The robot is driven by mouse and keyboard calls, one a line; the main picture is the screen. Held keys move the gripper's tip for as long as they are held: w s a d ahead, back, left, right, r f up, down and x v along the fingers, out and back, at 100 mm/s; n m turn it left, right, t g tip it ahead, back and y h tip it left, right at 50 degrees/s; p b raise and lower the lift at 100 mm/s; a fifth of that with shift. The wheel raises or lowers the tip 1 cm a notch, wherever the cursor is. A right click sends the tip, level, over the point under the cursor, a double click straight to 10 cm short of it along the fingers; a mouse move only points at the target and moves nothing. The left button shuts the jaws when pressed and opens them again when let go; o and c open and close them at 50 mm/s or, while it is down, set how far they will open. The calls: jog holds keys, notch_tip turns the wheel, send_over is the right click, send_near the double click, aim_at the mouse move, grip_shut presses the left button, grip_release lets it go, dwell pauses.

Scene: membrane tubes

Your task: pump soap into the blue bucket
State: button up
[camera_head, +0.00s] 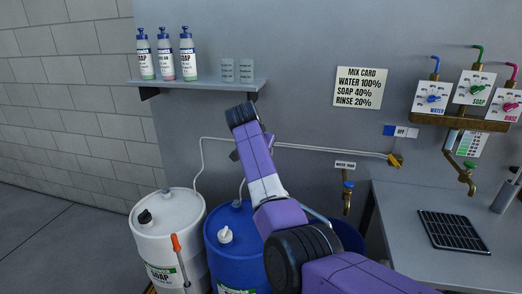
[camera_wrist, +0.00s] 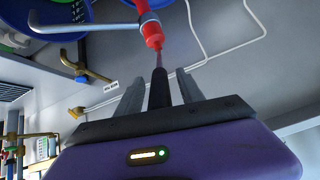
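The blue bucket (camera_head: 350,236) shows only in part in the head view, behind my arm and below the water tap. A blue round shape with green on it shows at the top left of the wrist view (camera_wrist: 48,15); I cannot tell its contents. A pump with a red body (camera_wrist: 150,28), a grey spout pipe and a dark rod stands ahead of my gripper (camera_wrist: 160,76). The spout reaches left toward the blue shape. The dark rod lies between my two grey fingers, which stand apart with gaps beside it. In the head view my arm hides the pump's body.
A white soap drum (camera_head: 163,228) and a blue drum (camera_head: 232,251) stand left of my arm. A red-handled tool (camera_head: 176,245) leans by the white drum. A shelf (camera_head: 200,85) holds bottles. A tap (camera_head: 347,198) and a counter (camera_head: 405,262) are at right.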

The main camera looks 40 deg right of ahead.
jog(key=shift+a, duration=0.1)
jog(key=b+v, duration=0.2)
jog(key=v, duration=0.5)
jog(key=shift+s+a+r, duration=0.15)
jog(key=shift+r, duration=0.05)
